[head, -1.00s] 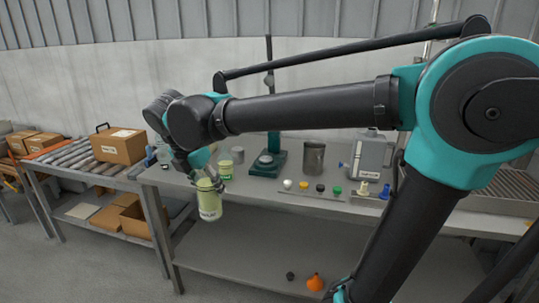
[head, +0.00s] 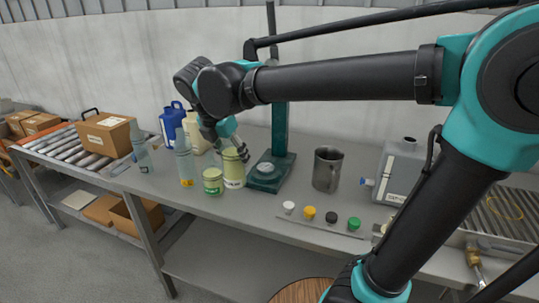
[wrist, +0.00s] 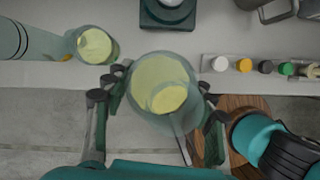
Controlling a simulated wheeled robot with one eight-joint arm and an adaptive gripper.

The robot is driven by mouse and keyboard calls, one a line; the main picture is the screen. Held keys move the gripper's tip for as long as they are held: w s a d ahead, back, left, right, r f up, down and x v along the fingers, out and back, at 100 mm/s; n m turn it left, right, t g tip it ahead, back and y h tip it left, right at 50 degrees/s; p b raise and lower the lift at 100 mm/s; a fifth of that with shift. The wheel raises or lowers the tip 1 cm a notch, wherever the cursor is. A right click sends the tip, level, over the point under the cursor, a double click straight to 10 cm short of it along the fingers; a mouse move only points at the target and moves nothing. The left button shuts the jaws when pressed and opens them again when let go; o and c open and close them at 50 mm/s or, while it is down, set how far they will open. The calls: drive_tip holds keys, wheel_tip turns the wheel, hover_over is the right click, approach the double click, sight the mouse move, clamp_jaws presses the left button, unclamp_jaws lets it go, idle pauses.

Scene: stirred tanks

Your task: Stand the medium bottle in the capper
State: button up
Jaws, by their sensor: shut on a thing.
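My gripper (wrist: 160,100) is shut on a clear bottle (head: 233,170) of pale yellow-green liquid, taken to be the medium bottle. In the wrist view the held bottle (wrist: 160,88) is seen from above, open-topped, between the fingers and in front of the bench edge. In the head view it looks upright, and my wrist covers part of its top. The capper (head: 279,128) is a dark green stand with a column and a low base holding a round pale seat. Its base (wrist: 167,14) shows at the top of the wrist view, apart from the bottle.
Right of the capper are a metal jug (head: 327,169), a strip of coloured caps (head: 331,218) and a grey canister (head: 399,172). A wooden round top (head: 300,291) is below.

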drive_tip(key=w+d+f, duration=0.1)
drive_tip(key=w+d, duration=0.3)
drive_tip(key=w, duration=0.3)
drive_tip(key=w+d+f, duration=0.2)
drive_tip(key=w+d, duration=0.3)
drive_tip(key=w, duration=0.2)
drive_tip(key=shift+w+f, duration=0.25)
drive_tip(key=shift+w, duration=0.15)
drive_tip(key=shift+f, duration=0.1)
drive_tip(key=o, duration=1.5)
drive_tip(key=shift+c, duration=0.2)
drive_tip(key=v, duration=1.2)
drive_tip(key=shift+w, duration=0.1)
